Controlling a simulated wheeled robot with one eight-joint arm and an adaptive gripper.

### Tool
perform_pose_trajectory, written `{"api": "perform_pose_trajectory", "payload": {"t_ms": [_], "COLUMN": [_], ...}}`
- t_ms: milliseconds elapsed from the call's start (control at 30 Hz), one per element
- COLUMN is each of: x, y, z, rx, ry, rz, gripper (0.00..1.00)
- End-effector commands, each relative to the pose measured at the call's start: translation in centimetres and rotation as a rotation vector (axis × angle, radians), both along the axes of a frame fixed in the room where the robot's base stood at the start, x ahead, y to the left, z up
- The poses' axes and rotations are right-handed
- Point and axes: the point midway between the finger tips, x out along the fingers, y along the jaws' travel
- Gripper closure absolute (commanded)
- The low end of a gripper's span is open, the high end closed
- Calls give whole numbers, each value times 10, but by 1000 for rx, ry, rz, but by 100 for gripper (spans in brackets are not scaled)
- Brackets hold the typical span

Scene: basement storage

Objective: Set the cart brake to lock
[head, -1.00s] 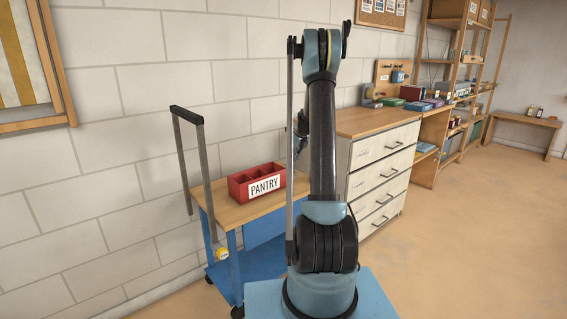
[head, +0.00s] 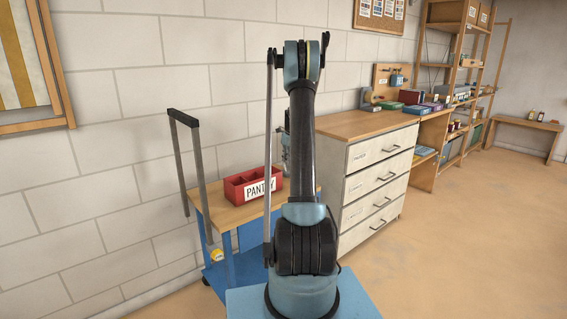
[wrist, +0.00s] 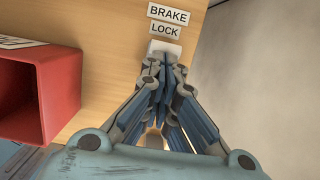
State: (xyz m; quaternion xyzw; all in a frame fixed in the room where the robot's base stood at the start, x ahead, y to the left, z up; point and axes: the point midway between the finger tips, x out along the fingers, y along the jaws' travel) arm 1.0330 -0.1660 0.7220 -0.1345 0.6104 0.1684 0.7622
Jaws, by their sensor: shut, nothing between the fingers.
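The cart (head: 228,216) has a wooden top and a blue frame, and stands against the wall. In the wrist view its wooden top (wrist: 108,62) carries a "BRAKE" label (wrist: 168,14) and a "LOCK" label (wrist: 165,30). A pale piece (wrist: 164,46) lies just below the LOCK label, mostly hidden behind my fingers; I cannot tell its setting. My gripper (wrist: 161,66) is shut and empty, its fingertips over that pale piece. Contact cannot be told. In the head view my gripper is mostly hidden behind my arm.
A red bin labelled PANTRY (head: 257,189) sits on the cart top, left of my gripper in the wrist view (wrist: 36,98). The cart has a tall push handle (head: 186,118). A drawer cabinet (head: 375,180) stands to the right. Open floor (head: 465,240) lies at the right.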

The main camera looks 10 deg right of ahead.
Motion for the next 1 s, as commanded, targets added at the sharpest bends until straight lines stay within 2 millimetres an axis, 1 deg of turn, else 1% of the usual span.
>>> {"api": "perform_pose_trajectory", "payload": {"t_ms": [200,667,767,833,1000], "x": [1,0,0,-1,-4], "y": [-5,-7,-7,-8,-9], "z": [0,2,10,19,49], "rx": [0,0,0,0,0], "ry": [0,-1,-1,-1,0], "rz": [-6,-7,-8,-8,-8], "gripper": [100,100,100,100,100]}}
